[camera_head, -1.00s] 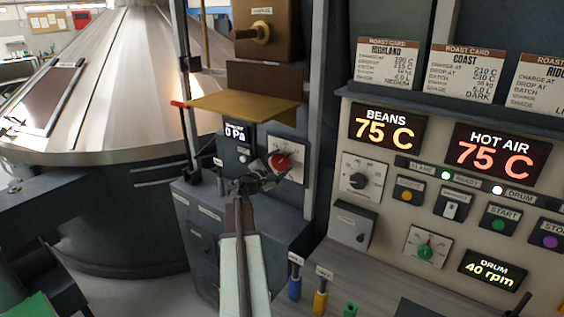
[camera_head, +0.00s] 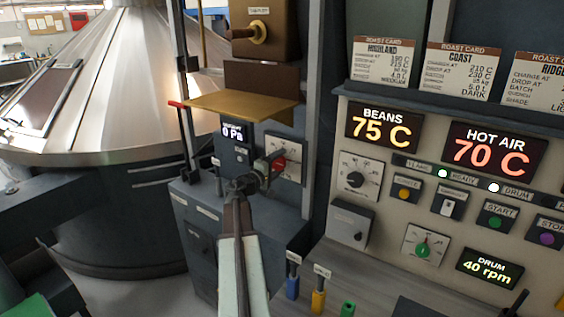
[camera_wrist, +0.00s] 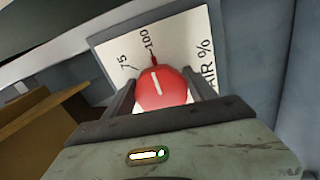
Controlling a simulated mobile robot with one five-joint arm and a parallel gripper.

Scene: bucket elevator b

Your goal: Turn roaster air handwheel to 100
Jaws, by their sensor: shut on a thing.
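The roaster air handwheel is a red knob (camera_wrist: 163,90) on a white dial plate (camera_wrist: 110,53) marked "AIR %" with 75 and 100 showing in the wrist view. A thin red pointer at the knob's edge lies close to the 100 mark. My gripper (camera_wrist: 163,97) is shut on the red knob, with one finger on each side of it. In the head view the red knob (camera_head: 279,163) shows on its plate (camera_head: 292,150), partly behind my gripper (camera_head: 262,172). The rest of the dial scale is hidden by my gripper.
A brass tray (camera_head: 240,104) juts out above the knob. A small display (camera_head: 234,132) reading 0 Pa is to its left. The control panel at right shows beans 75 C (camera_head: 383,126) and hot air 70 C (camera_head: 492,150).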

